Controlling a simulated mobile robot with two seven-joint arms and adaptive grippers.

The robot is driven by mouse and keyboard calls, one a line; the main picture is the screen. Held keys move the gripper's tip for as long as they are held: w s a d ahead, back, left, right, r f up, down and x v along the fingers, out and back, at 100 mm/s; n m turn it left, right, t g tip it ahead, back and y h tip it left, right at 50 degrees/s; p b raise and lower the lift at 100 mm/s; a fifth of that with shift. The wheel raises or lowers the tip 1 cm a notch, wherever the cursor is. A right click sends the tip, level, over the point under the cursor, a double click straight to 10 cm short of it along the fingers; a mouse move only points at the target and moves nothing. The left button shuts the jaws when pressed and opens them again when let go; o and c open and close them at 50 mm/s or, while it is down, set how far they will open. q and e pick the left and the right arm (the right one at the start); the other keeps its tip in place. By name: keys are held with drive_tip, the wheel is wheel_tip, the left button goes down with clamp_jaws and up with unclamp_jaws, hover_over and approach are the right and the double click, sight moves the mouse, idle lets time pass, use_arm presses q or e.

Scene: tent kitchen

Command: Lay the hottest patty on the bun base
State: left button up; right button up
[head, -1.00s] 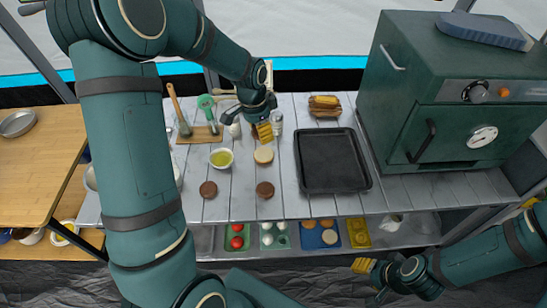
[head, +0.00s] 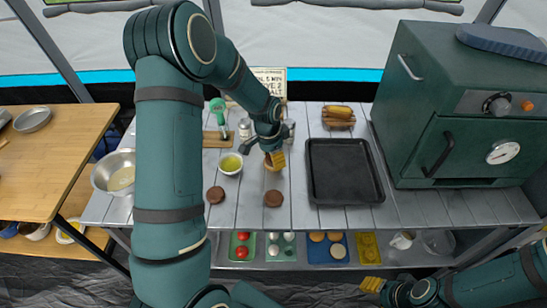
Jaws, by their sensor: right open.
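Two dark brown patties lie on the grey slatted table, a left one (head: 215,195) and a right one (head: 273,199). I cannot tell which is hotter. My right gripper (head: 373,286) is open and empty, low in front of the lower shelf, away from the patties.
A black tray (head: 345,196) and a green oven (head: 440,130) stand to the right. A bowl of yellow-green liquid (head: 230,163) is left of the bun piece. The shelf below holds a blue tray (head: 327,257) with round food.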

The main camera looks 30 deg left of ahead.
sight(269, 159)
use_arm(q)
drive_tip(key=shift+r, duration=0.1)
drive_tip(key=o, duration=0.7)
drive_tip(key=shift+f, duration=0.2)
drive_tip(key=shift+c, duration=0.2)
drive_tip(key=o, duration=0.4)
drive_tip(key=shift+r, duration=0.1)
drive_tip(key=shift+r, duration=0.1)
drive_tip(key=shift+r, duration=0.25)
drive_tip(key=r, duration=0.3)
drive_tip(key=r+p, duration=0.1)
drive_tip(key=r, duration=0.3)
drive_tip(key=s+r+p, duration=0.1)
drive_tip(key=r, duration=0.3)
drive_tip(key=shift+s+a+r, duration=0.1)
drive_tip(key=shift+a+r, duration=0.15)
drive_tip(key=shift+a, duration=0.15)
drive_tip(key=shift+p, duration=0.3)
